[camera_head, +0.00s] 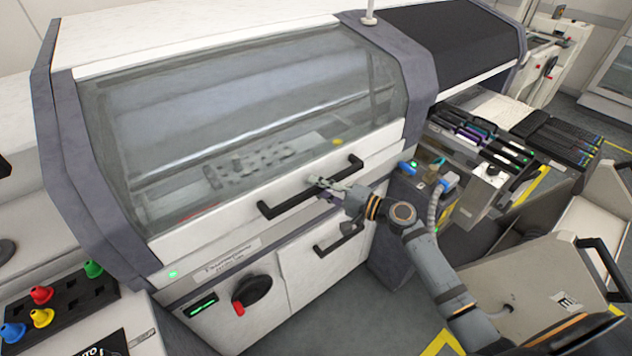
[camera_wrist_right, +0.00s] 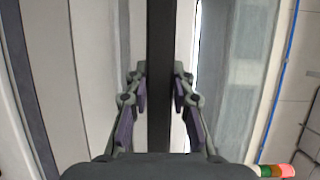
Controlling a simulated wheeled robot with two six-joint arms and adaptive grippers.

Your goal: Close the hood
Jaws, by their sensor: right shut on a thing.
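The hood (camera_head: 235,95) is a large curved clear window in a dark frame, with a white lower panel. It is lowered over the machine, and its lower edge lies along the front panel; I cannot tell whether it is fully seated. A black bar handle (camera_head: 284,206) runs across the white panel. My right gripper (camera_head: 322,187) is at the middle of this handle. In the right wrist view the gripper (camera_wrist_right: 159,82) is shut on the dark handle bar (camera_wrist_right: 160,40), with one finger on each side. My left gripper is not in view.
Below the hood are a lower door handle (camera_head: 338,239) and a black rotary knob (camera_head: 254,290). A panel with coloured knobs (camera_head: 42,295) is at the lower left. Feeder slots (camera_head: 485,140) and a grey trolley (camera_head: 535,285) are on the right, near my right arm.

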